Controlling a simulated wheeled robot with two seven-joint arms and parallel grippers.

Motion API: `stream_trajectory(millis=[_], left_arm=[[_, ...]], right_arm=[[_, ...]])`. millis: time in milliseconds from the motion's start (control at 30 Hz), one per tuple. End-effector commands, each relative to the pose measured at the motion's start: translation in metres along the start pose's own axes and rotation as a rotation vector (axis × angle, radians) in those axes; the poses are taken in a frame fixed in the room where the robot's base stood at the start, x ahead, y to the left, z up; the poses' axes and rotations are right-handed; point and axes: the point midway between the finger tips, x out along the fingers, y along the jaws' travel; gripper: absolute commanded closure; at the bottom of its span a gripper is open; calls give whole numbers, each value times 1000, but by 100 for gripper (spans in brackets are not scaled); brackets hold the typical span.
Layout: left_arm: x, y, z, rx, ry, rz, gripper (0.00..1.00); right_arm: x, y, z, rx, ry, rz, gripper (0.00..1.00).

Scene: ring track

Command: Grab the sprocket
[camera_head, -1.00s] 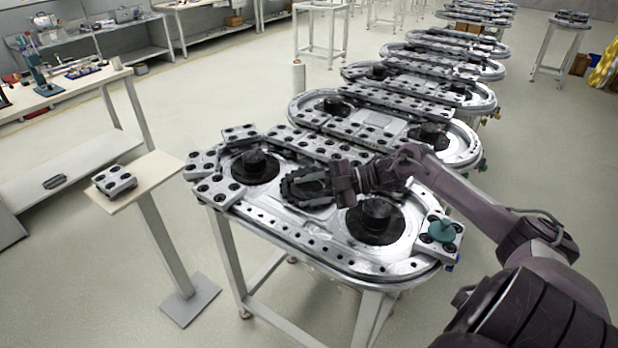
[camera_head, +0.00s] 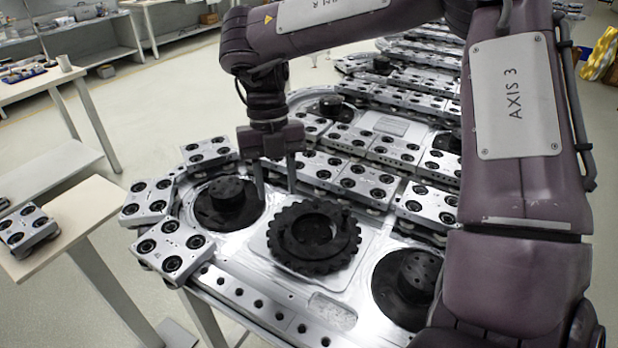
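The sprocket (camera_head: 313,236) is a black toothed ring lying flat in the middle of the nearest ring track (camera_head: 233,277), between two round black hubs. My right gripper (camera_head: 276,190) hangs from the arm above the track, pointing down, behind and a little left of the sprocket. Its two fingers are apart with nothing between them, and it does not touch the sprocket. My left gripper is not in view.
One black hub (camera_head: 228,202) stands left of the sprocket, the other hub (camera_head: 407,284) right of it. Grey carriages (camera_head: 172,246) line the track's left and far sides. A small stand (camera_head: 72,222) holds another carriage (camera_head: 25,230) at left. More tracks stretch behind.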

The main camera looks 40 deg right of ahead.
Motion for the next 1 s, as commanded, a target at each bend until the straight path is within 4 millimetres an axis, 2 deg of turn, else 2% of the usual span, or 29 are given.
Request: stream_trajectory(millis=[300, 533, 667, 867, 1000], left_arm=[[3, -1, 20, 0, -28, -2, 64], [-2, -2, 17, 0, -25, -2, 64], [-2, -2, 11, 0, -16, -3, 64], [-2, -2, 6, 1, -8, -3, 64], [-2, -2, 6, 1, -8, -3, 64]], right_arm=[[35, 2, -2, -4, 4, -6, 60], [69, 4, -2, -3, 5, -6, 60], [76, 4, -1, -2, 1, -5, 60], [77, 4, -1, -2, 0, -5, 60], [76, 4, -1, -2, 0, -5, 79]])
